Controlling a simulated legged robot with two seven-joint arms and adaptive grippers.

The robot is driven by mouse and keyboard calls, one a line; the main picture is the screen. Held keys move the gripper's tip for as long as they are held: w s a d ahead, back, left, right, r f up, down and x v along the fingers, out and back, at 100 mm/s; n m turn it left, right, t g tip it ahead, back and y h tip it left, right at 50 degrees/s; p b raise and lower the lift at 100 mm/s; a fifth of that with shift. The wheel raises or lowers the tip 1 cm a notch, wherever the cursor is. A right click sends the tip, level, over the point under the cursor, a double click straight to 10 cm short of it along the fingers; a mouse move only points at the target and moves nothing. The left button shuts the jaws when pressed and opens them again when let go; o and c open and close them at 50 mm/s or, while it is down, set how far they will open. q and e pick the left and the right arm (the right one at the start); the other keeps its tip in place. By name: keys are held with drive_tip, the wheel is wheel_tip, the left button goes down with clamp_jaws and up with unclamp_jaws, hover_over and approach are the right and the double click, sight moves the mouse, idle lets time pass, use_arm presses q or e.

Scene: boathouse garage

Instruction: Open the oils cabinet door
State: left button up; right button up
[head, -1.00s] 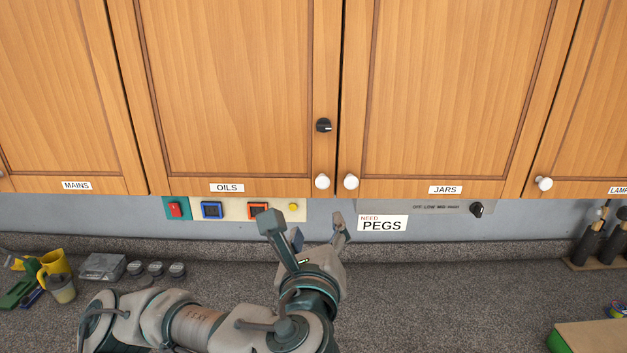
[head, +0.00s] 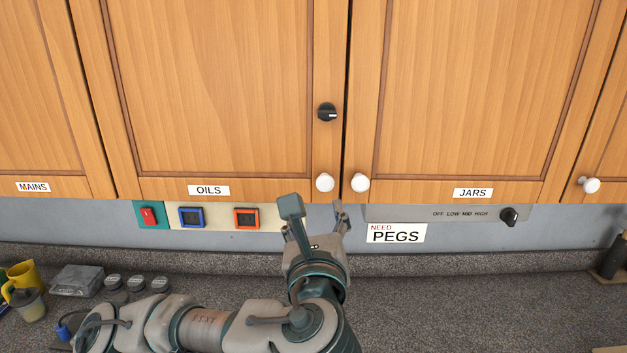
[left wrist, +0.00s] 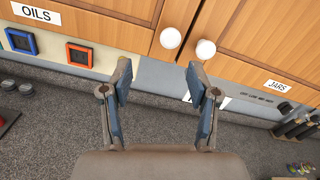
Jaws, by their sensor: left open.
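The oils cabinet door (head: 210,90) is a shut wooden panel with an OILS label (head: 209,190) at its bottom edge. Its white round knob (head: 325,183) is at the lower right corner, and a black turn latch (head: 327,112) sits above it, its pale mark pointing sideways. My left gripper (head: 315,212) is open and empty, just below the knob in the head view. In the left wrist view the oils knob (left wrist: 171,38) shows beyond the spread fingers (left wrist: 158,82), apart from them. My right gripper is not in view.
The jars door (head: 460,90) is shut, with its white knob (head: 360,183) close beside the oils knob. Below are a red switch (head: 148,216), blue and orange framed switches, a PEGS sign (head: 396,233) and a dial (head: 509,217). The counter (head: 440,310) has free room at the middle.

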sight(325, 185)
use_arm(q)
drive_tip(key=w, duration=0.4)
drive_tip(key=w+p, duration=0.1)
drive_tip(key=w, duration=0.7)
drive_tip(key=shift+w+d, duration=0.1)
drive_tip(key=shift+d, duration=0.15)
drive_tip(key=shift+w+f, duration=0.2)
drive_tip(key=shift+w, duration=0.15)
drive_tip(key=shift+s, duration=0.1)
drive_tip(key=shift+s+d+r, duration=0.1)
drive_tip(key=shift+s+d, duration=0.05)
drive_tip(key=shift+d, duration=0.1)
drive_tip(key=shift+c, duration=0.7)
drive_tip(key=shift+d, duration=0.35)
drive_tip(key=c, duration=0.4)
drive_tip(key=shift+s+d, duration=0.15)
drive_tip(key=shift+d, duration=0.05)
clamp_jaws()
drive_tip(key=shift+a, duration=0.15)
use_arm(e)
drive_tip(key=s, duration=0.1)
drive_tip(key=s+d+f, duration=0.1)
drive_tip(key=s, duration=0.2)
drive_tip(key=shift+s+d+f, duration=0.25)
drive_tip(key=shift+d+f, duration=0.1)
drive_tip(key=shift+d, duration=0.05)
